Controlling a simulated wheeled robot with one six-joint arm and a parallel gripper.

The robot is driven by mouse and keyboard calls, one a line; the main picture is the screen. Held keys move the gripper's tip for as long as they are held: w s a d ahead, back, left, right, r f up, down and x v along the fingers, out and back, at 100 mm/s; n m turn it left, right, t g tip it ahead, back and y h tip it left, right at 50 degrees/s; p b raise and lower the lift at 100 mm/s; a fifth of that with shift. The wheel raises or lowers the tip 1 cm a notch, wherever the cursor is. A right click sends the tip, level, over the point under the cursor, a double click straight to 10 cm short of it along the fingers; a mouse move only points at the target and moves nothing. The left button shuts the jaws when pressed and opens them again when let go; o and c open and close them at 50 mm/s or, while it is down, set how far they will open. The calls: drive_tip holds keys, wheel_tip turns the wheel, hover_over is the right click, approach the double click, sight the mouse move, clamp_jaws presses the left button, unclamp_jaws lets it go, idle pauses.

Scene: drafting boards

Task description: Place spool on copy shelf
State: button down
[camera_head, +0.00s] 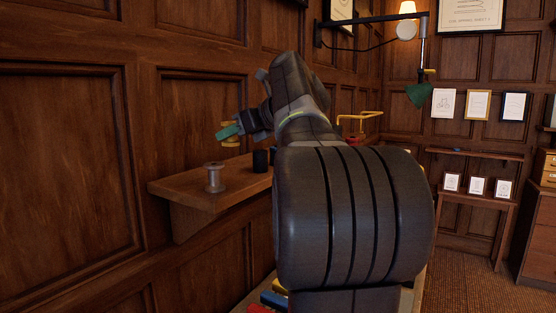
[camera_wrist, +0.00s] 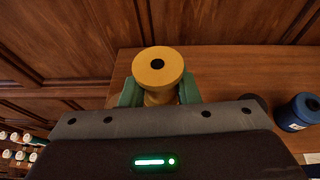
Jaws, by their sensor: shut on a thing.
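My gripper (camera_head: 229,132), with green fingers, is shut on a yellow spool (camera_head: 231,144). In the wrist view the spool (camera_wrist: 158,68) sits between the two green fingers (camera_wrist: 158,92), its round end with a dark hole facing the camera. In the head view the spool is held above a wooden wall shelf (camera_head: 185,190), apart from its top. The shelf also shows in the wrist view (camera_wrist: 225,70). A grey spool (camera_head: 214,178) stands upright near the shelf's left end. Part of the shelf is hidden behind my arm.
A dark cylinder (camera_head: 260,160) stands on the shelf right of the grey spool. A blue round container (camera_wrist: 300,112) is at the right in the wrist view. A yellow frame-like object (camera_head: 358,117) shows beyond my arm. A lower back shelf (camera_head: 475,193) holds three cards.

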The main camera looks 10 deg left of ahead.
sight(234, 183)
wheel_tip(234, 183, down, 9)
drive_tip(key=shift+w+f, duration=0.1)
idle(0.3)
drive_tip(key=c, duration=1.1)
unclamp_jaws()
drive_tip(key=shift+f, duration=0.1)
drive_tip(key=b+v, duration=0.1)
drive_tip(key=v, duration=1.1)
drive_tip(key=shift+a, duration=0.15)
